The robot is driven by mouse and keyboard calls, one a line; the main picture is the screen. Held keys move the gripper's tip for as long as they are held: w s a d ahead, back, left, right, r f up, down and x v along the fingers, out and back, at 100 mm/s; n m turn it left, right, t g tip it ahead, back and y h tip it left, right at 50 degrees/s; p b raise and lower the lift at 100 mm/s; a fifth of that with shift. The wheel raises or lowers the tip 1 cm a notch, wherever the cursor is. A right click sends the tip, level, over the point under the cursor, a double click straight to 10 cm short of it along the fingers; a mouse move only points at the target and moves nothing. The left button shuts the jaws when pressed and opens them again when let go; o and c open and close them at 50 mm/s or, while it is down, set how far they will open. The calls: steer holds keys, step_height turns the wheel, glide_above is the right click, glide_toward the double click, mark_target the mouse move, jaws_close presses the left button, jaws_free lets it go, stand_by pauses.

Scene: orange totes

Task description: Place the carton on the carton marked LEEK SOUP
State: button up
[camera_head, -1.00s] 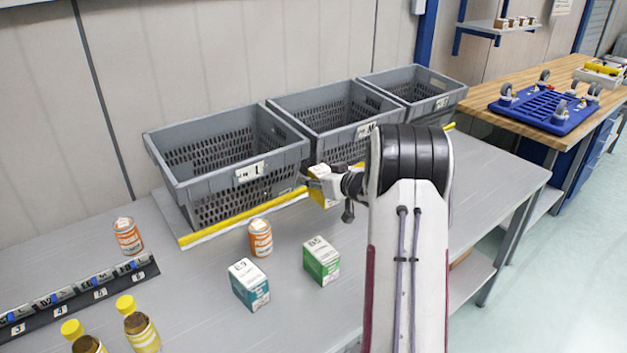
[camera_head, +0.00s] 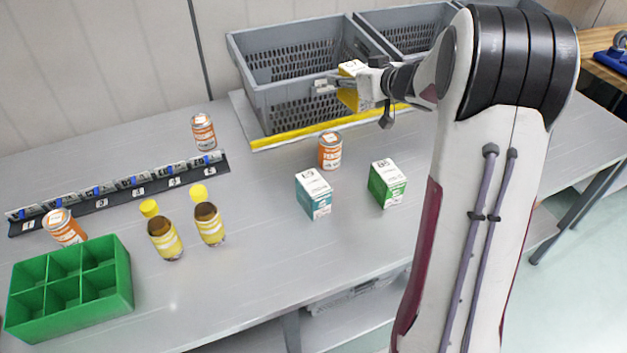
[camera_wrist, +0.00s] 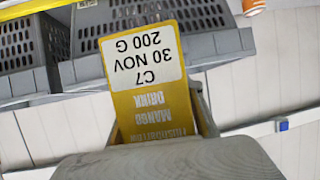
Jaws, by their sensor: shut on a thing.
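My gripper (camera_head: 346,86) is shut on a yellow carton (camera_head: 352,97) and holds it up in front of the left grey crate. In the wrist view the carton (camera_wrist: 150,85) reads, upside down, C7, 30 NOV, 200 G and MANGO DRINK. A green-and-white carton (camera_head: 388,186) marked B5 stands upright on the table, below and slightly right of the held carton. A teal-and-white carton (camera_head: 314,196) marked E9 stands to its left. I cannot read LEEK SOUP on either one.
An orange can (camera_head: 330,151) stands behind the two cartons. Grey crates (camera_head: 262,95) line the back behind a yellow edge strip. The front middle is clear.

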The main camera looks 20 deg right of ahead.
steer(key=s+a+n+y, duration=0.1)
steer(key=s+a, duration=0.4)
steer(key=a, duration=0.3)
steer(key=s+a+n+y, duration=0.1)
steer(key=s+a+y, duration=0.1)
steer(key=s+a, duration=0.3)
steer(key=a, duration=0.3)
steer(key=shift+s+a+f+n+g, duration=0.3)
steer(key=shift+f+n+g, duration=0.05)
steer(key=shift+n+g, duration=0.05)
steer(key=shift+f, duration=0.15)
steer(key=shift+f, duration=3)
steer(key=shift+f, duration=0.1)
steer(key=shift+f, duration=1.8)
steer(key=shift+f, duration=0.15)
